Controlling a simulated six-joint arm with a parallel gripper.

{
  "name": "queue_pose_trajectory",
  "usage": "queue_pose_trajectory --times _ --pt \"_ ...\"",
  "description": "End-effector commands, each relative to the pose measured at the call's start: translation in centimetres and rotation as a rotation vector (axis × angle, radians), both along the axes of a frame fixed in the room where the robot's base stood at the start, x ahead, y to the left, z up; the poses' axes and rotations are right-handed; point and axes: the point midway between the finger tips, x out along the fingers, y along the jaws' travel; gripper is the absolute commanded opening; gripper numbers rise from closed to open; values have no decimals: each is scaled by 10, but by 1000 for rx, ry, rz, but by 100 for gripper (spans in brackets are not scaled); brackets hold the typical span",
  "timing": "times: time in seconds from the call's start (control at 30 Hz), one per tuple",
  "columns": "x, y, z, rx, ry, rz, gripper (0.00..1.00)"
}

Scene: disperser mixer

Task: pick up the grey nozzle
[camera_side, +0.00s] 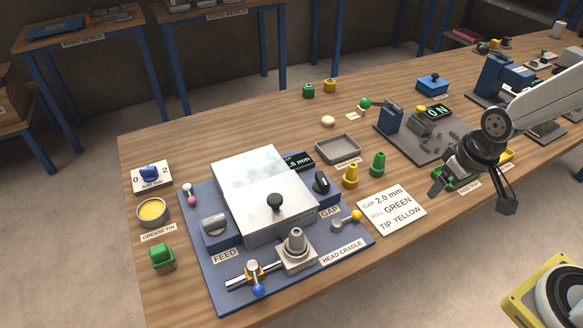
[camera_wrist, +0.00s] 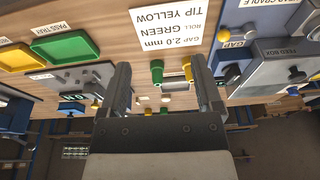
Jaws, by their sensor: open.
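The grey nozzle (camera_side: 296,243) stands upright in the head cradle (camera_side: 297,261), at the front of the blue machine base in the side view. I cannot make it out in the wrist view. My gripper (camera_side: 472,195) is open and empty, well to the right of the nozzle and above the table's right part. In the wrist view my two fingers (camera_wrist: 160,62) are spread apart with nothing held between them. A yellow nozzle (camera_side: 350,175) and a green nozzle (camera_side: 377,164) stand on the table between the machine and my gripper; both also show beyond my fingers in the wrist view.
The machine's silver cover (camera_side: 264,183) rises behind the cradle. A lever with a yellow ball (camera_side: 356,215) is right of the cradle, and a blue-ended lever (camera_side: 258,289) is front left. A white card (camera_side: 392,209) lies flat near the table's front edge. A grey tray (camera_side: 338,149) sits behind.

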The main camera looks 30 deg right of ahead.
Motion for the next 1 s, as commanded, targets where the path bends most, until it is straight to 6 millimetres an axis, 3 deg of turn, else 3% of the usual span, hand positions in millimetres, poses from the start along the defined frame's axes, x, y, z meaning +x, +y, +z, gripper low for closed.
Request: queue_pose_trajectory --times 0.37,0.67,1.0 --pt "-4 29 -22 160 197 -240 83" --pt "-1 83 -42 395 473 -562 83" --pt "21 150 -55 684 773 -907 83"
